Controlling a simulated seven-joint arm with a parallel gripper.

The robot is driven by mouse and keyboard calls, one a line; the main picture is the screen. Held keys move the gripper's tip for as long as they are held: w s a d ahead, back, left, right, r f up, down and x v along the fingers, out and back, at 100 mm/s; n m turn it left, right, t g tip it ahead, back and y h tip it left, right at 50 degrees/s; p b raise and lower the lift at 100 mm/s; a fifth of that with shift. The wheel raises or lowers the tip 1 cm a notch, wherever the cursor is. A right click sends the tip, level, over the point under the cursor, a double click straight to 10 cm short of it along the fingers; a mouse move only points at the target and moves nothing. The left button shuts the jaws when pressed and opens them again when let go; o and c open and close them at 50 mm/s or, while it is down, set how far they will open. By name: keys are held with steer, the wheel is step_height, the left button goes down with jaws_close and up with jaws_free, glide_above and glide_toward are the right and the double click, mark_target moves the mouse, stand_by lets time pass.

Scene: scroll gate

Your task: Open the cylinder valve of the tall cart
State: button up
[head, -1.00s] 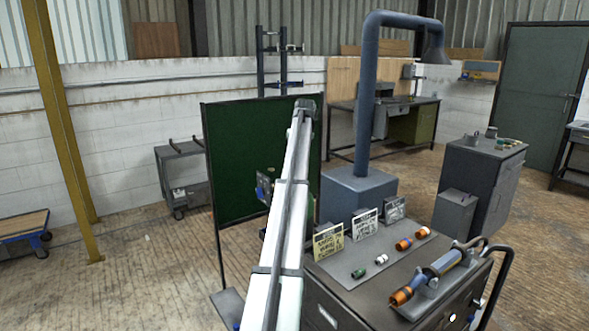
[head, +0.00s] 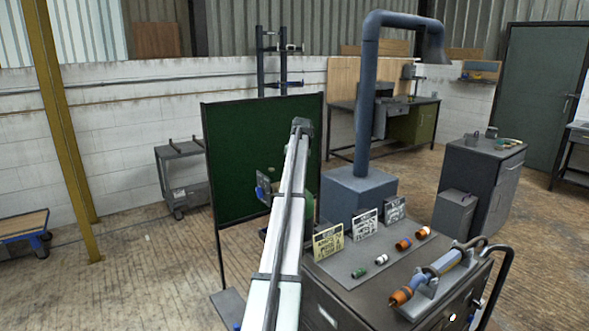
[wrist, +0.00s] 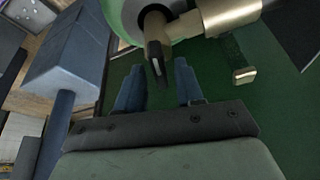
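In the wrist view my gripper (wrist: 158,82) is open, with its two blue fingers apart. A dark valve lever (wrist: 156,55) with a pale mark reaches down from a round fitting, just beyond and between the fingertips. I cannot tell whether a finger touches it. A brass fitting (wrist: 222,14) lies to its right, and a pale green rounded body (wrist: 120,14), apparently the cylinder, is behind it. In the head view a green rounded shape (head: 309,207) shows beside my arm, which hides most of the tall cart and my fingers.
A dark green screen (head: 240,150) stands behind my arm. A blue-grey extraction post (head: 362,110) rises from a box base to the right. In front is a bench (head: 345,264) with signs, small coloured fittings and an orange-ended tool. Open floor lies to the left.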

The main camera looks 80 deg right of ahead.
jaws_close()
steer(key=shift+n+t+y, duration=0.4)
steer(key=shift+n+y, duration=0.1)
steer(key=shift+n, duration=1.1)
steer(key=shift+o, duration=0.6)
jaws_free()
steer(key=shift+s+r, duration=0.1)
steer(key=v, duration=1.3)
steer(key=shift+r, duration=0.25)
